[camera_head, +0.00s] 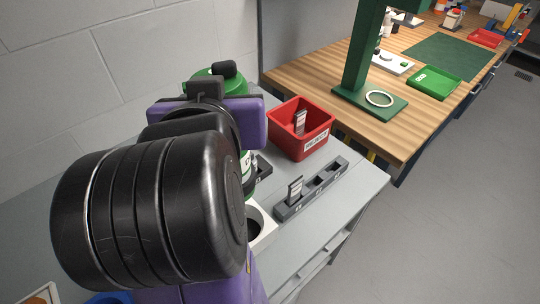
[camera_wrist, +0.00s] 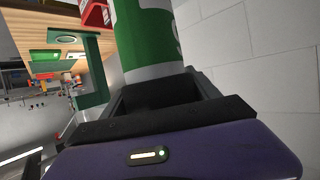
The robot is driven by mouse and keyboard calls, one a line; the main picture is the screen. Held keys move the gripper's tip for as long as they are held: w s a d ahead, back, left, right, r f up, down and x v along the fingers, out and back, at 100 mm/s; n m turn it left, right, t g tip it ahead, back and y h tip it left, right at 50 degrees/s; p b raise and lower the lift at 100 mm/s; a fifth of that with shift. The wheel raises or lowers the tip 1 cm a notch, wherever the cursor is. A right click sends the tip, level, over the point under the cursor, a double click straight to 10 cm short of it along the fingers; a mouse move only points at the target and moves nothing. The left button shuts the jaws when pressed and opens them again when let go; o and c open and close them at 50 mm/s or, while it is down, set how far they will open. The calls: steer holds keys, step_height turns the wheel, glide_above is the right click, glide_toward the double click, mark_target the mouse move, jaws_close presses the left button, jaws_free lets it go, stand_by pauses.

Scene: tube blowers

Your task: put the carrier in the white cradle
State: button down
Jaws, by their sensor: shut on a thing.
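The carrier, a green and white cylinder, stands out from between my jaws in the wrist view (camera_wrist: 150,45). My gripper (camera_wrist: 160,95) is shut on it, with black fingers in front of a purple body. In the head view my arm covers most of the gripper, and a green and white strip of what looks like the carrier (camera_head: 246,163) shows just right of my arm. The white cradle (camera_head: 265,232), with a dark round opening, is partly hidden behind my arm, below that strip. I cannot tell whether the carrier touches the cradle.
A green dome with a black knob (camera_head: 212,80) stands behind my arm by the wall. A red bin (camera_head: 285,145) and a grey slotted rack (camera_head: 318,188) holding a small upright item stand to the right. A wooden bench (camera_head: 315,75) with a green stand is beyond.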

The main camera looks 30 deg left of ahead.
step_height(320, 180, down, 20)
steer(key=shift+r, duration=0.15)
stand_by(0.4)
steer(key=shift+f, duration=0.2)
steer(key=shift+c, duration=0.9)
jaws_free()
steer(key=v, duration=1.2)
steer(key=shift+r+b, duration=0.2)
steer(key=shift+b, duration=0.2)
